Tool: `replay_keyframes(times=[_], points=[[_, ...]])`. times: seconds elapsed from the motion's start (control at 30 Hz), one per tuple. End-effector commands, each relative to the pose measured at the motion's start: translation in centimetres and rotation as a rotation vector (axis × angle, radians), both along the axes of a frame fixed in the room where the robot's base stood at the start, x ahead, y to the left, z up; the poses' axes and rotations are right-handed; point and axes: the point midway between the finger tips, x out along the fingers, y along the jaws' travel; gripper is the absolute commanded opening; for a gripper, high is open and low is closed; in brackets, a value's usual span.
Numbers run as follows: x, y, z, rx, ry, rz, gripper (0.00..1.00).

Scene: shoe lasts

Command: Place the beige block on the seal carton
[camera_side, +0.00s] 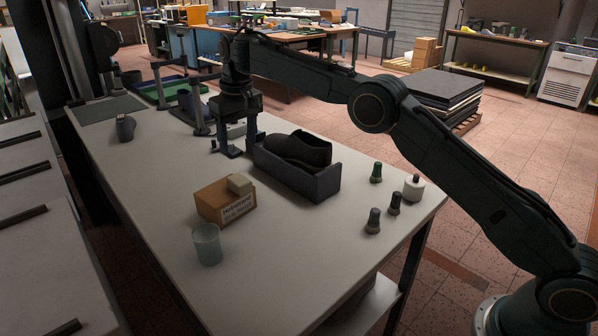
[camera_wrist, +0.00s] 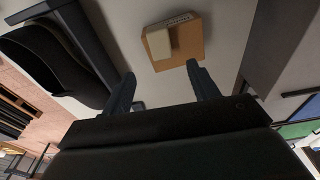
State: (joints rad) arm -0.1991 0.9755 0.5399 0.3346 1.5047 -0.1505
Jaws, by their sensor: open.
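The seal carton (camera_side: 222,203) is a brown cardboard box with a printed label, standing on the pale table. The beige block (camera_side: 239,184) rests on top of the carton, near its right back edge in the side view. In the wrist view the block (camera_wrist: 159,43) lies on the carton (camera_wrist: 187,42), towards its left side. My gripper (camera_side: 238,150) is above the table behind the carton, apart from both. In the wrist view its two fingers (camera_wrist: 163,88) are spread with nothing between them.
A dark grey bin (camera_side: 300,180) holding a dark shoe last (camera_side: 298,149) stands right of the carton. A clear cup (camera_side: 207,245) stands in front. Several small bottles, including a white one (camera_side: 414,187), stand at the right. The table's front left is bare.

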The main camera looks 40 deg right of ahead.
Motion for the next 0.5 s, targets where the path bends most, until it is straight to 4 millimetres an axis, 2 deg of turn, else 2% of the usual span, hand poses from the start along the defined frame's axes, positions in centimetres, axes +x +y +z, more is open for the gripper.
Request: replay_keyframes(times=[0.27, 0.5], points=[[-0.4, -0.4, 1.0, -0.002, -0.008, -0.001, 0.6], [-2.4, -1.9, 4.7, -0.01, -0.037, -0.003, 0.6]])
